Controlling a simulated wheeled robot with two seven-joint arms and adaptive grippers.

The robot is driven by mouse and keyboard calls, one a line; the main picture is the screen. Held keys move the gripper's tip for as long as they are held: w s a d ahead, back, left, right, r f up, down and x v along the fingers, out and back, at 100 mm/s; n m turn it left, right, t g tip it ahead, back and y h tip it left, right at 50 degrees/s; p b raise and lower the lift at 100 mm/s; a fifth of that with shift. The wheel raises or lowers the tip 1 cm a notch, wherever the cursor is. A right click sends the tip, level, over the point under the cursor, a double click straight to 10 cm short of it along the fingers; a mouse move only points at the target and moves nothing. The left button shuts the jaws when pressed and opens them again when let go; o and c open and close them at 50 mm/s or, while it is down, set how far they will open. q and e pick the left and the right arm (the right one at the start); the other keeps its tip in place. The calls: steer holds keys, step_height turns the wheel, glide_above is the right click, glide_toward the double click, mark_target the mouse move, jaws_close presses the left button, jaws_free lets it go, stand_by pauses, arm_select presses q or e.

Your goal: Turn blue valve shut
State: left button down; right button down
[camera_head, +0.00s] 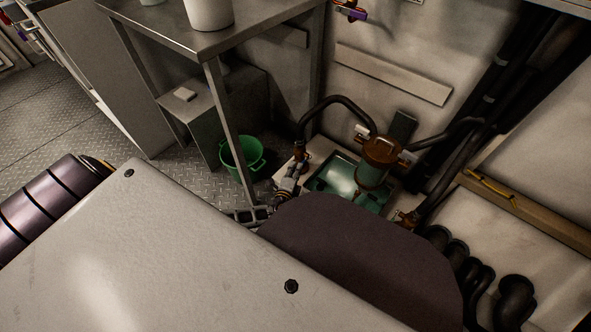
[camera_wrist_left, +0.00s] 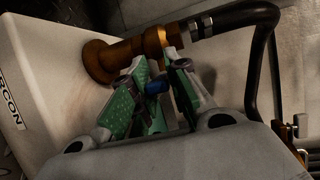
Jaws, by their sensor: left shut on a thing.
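The blue valve handle (camera_wrist_left: 157,87) shows in the left wrist view as a small blue piece between the green-padded fingers of my left gripper (camera_wrist_left: 160,95). Only part of it is visible. The gripper is shut on it. A brass pipe fitting (camera_wrist_left: 140,50) lies just beyond the fingertips and joins a black hose. In the head view my left gripper (camera_head: 292,180) is at the near left side of the pump unit, just below the brass fitting (camera_head: 300,150). The blue handle cannot be made out there. My right gripper is not in view.
A green bucket (camera_head: 241,157) stands on the metal floor left of the gripper, near a table leg. The metal table (camera_head: 225,38) is above it. A black hose (camera_head: 335,102) arches from the fitting to the brown-topped cylinder (camera_head: 380,152). Black coils (camera_head: 515,295) lie at right.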

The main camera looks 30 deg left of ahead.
arm_select(q)
steer(key=shift+s+f+n+t+y, duration=0.1)
steer(key=shift+f+n+t+y, duration=0.25)
steer(key=shift+f+t, duration=0.6)
steer(key=shift+s+f+t, duration=0.2)
steer(key=shift+f+t, duration=0.05)
steer(key=shift+f, duration=0.25)
steer(key=c, duration=1.4)
jaws_free()
steer(key=shift+w, duration=0.1)
steer(key=shift+o, duration=0.2)
steer(key=shift+r, duration=0.15)
steer(key=v, duration=0.7)
steer(key=shift+s, duration=0.25)
steer(key=shift+n, duration=0.35)
